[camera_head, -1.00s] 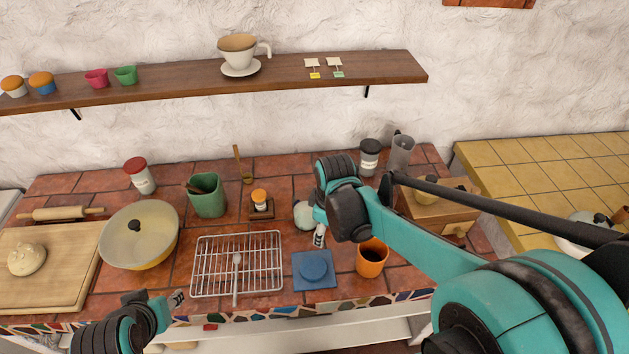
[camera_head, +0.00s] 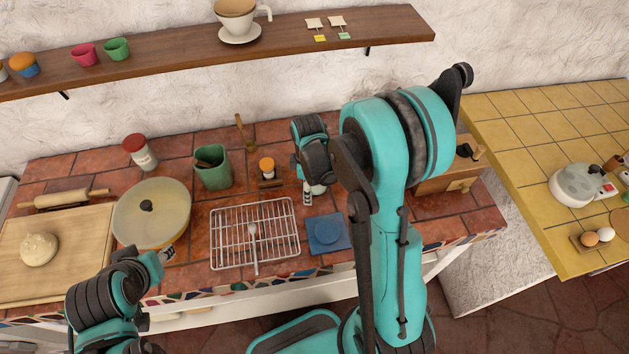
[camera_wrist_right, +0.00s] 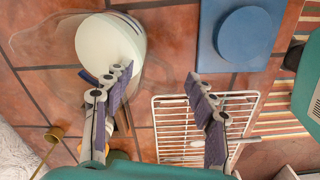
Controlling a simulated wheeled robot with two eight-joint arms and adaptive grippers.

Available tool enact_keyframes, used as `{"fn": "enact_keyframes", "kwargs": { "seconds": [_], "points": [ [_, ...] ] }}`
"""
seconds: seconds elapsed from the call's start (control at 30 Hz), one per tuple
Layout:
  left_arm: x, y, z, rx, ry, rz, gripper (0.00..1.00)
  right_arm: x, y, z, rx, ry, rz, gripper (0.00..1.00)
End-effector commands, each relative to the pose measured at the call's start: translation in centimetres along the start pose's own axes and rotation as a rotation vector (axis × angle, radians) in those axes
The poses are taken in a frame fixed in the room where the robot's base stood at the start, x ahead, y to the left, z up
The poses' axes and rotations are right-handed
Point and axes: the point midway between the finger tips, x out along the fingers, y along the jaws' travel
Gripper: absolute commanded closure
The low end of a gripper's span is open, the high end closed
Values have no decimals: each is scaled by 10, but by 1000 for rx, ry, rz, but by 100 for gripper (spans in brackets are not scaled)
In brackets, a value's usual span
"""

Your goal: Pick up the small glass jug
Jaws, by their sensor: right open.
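The small glass jug (camera_wrist_right: 60,65) looks like the clear, see-through vessel with a pale round area at the left of the right wrist view. In the head view only a pale bit of it (camera_head: 318,188) shows beside my right gripper (camera_head: 306,192); my arm hides the rest. In the wrist view my right gripper (camera_wrist_right: 158,78) is open and empty. One finger overlaps the pale area of the jug and the other is over the rack side; I cannot tell whether it touches. My left gripper (camera_head: 165,254) is low at the counter's front edge, its jaws unclear.
A blue square piece (camera_head: 327,234) and a wire rack (camera_head: 225,258) with a spoon lie close by. A green pot (camera_head: 213,176) and a small orange-capped jar (camera_head: 267,168) stand behind. My right arm covers the counter's right part.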

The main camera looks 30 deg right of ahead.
Motion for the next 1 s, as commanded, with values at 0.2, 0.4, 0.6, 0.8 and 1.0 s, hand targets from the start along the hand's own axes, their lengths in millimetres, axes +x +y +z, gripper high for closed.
{"fn": "enact_keyframes", "kwargs": {
  "seconds": [0.2,0.4,0.6,0.8,1.0],
  "points": [
    [0,0,0,0,0,0,60,0,0,0,0,0,0,46],
    [0,0,0,0,0,0,60,0,0,0,0,0,0,99],
    [0,0,0,0,0,0,60,0,0,0,1,0,0,100],
    [-1,0,-1,0,0,0,60,-3,0,0,1,0,1,100],
    [-5,0,-4,0,0,0,60,-22,0,0,1,0,1,100]
  ]
}}
